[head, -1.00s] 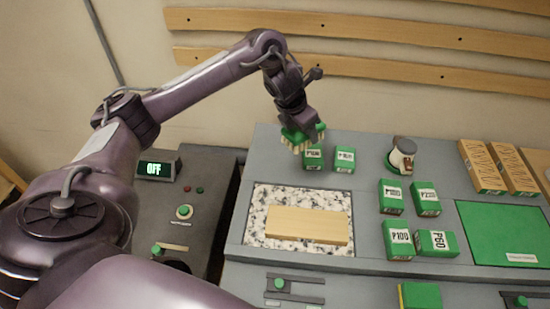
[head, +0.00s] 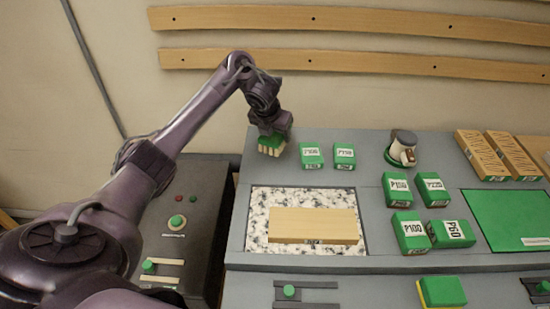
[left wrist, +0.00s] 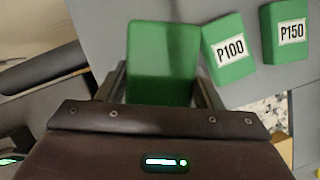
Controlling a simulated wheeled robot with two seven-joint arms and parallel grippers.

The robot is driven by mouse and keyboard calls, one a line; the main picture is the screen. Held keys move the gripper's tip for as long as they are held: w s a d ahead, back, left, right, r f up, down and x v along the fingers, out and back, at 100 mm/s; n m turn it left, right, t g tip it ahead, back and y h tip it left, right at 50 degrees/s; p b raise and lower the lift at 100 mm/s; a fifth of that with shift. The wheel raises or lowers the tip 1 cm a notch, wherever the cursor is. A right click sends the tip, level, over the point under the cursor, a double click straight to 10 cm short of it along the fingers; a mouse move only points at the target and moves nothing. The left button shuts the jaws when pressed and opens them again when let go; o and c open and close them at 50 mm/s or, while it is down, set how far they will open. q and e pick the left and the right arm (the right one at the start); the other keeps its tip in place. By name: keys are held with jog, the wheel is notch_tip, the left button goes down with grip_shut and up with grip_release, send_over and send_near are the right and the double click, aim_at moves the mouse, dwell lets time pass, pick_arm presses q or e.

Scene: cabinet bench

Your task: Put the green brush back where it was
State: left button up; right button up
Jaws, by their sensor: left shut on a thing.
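The green brush (head: 270,145) has a green back and pale bristles pointing down. It is at the back left corner of the grey bench top (head: 300,140), left of the green P100 block (head: 312,155). My left gripper (head: 270,131) is shut on it from above. In the left wrist view the brush's green back (left wrist: 162,62) shows between the fingers of my left gripper (left wrist: 160,85), close beside the P100 block (left wrist: 229,49). Whether the bristles touch the bench top, I cannot tell. My right gripper is not in view.
A P150 block (head: 344,156) stands right of the P100 block. A wooden board (head: 313,225) lies on a speckled slab (head: 258,225) in front. Several more green blocks, a white and brown tool (head: 402,149) and a green mat (head: 510,215) are to the right.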

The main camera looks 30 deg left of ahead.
pick_arm(q)
jog(key=shift+f, duration=0.8)
notch_tip(320, 180, down, 3)
jog(key=shift+f, duration=0.6)
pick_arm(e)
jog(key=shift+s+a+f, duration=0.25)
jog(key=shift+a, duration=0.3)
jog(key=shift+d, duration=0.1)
pick_arm(q)
jog(key=shift+f, duration=0.1)
jog(key=o, duration=1)
jog(key=shift+c, duration=0.2)
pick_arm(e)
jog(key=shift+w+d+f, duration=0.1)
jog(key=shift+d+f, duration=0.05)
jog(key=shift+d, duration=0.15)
